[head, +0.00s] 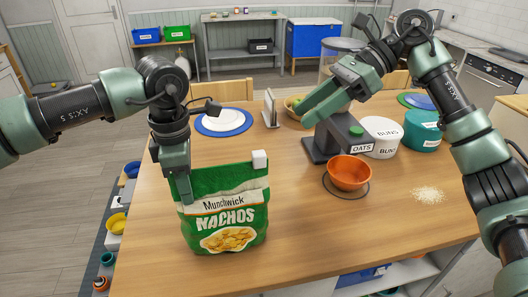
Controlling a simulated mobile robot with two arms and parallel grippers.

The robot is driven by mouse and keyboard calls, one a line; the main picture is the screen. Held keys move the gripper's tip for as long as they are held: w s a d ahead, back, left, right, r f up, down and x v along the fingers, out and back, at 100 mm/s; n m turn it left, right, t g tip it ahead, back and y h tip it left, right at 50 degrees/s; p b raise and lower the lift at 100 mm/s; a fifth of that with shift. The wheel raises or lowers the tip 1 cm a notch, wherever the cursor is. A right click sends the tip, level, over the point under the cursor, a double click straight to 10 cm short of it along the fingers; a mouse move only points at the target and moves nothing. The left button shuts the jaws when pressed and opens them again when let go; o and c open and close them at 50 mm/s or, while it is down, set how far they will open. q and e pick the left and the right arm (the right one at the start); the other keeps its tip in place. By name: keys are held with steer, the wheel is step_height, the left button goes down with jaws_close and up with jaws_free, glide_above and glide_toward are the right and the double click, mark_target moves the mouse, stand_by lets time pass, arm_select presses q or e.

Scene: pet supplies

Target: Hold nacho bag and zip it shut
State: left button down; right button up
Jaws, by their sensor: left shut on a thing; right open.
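The green nacho bag (228,215) stands upright on the wooden table (400,240), with its printed front facing me. A small white block (260,159), which looks like the zip slider, sits at the bag's top right corner. My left gripper (180,188) comes down from above and is shut on the bag's top left edge. Its fingers hide that corner. My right gripper (298,113) is open and empty, raised over the table to the right of the bag and apart from the slider. Whether the bag's top is sealed is hard to tell.
White (381,132) and teal (421,133) canisters stand behind. Spilled grains (428,195) lie at right. A blue-rimmed plate (224,122) is behind the bag.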

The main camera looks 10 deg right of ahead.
mark_target(265, 153)
steer(key=shift+n+h, duration=0.8)
steer(key=shift+n, duration=0.1)
steer(key=x, duration=0.8)
steer(key=s+x, duration=0.1)
steer(key=x, duration=0.3)
steer(key=shift+a+r, duration=0.15)
steer(key=shift+a, duration=0.35)
jaws_close()
steer(key=shift+s, duration=0.1)
